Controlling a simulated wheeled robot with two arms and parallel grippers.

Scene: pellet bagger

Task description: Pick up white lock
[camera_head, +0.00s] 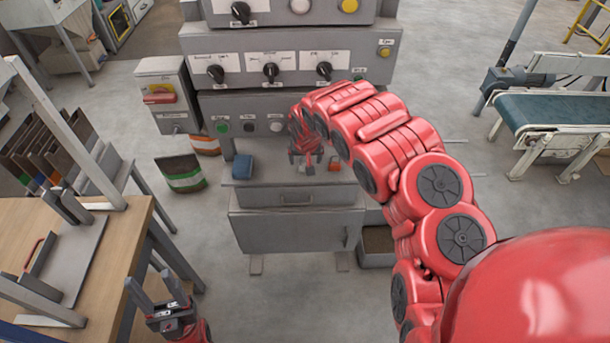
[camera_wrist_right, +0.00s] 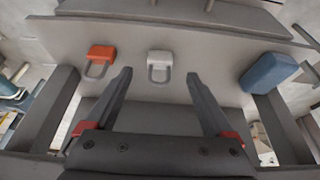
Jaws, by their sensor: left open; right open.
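The white lock (camera_wrist_right: 160,60) lies on the grey ledge (camera_wrist_right: 221,59) of the machine, its shackle toward my right gripper (camera_wrist_right: 158,74). In the head view the white lock (camera_head: 310,169) is small, just below my right gripper (camera_head: 306,158). My right gripper is open and empty; in the wrist view its fingertips lie on either side of the lock, apart from it. Whether they are at its height, I cannot tell. My left gripper (camera_head: 155,282) is open and empty, low at the left beside the wooden table.
An orange-red lock (camera_wrist_right: 101,53) lies to the left of the white one in the wrist view. A blue object (camera_wrist_right: 268,72) sits at the right. The control panel (camera_head: 283,69) rises behind the ledge. The wooden table (camera_head: 105,280) stands at left, a conveyor (camera_head: 560,108) at right.

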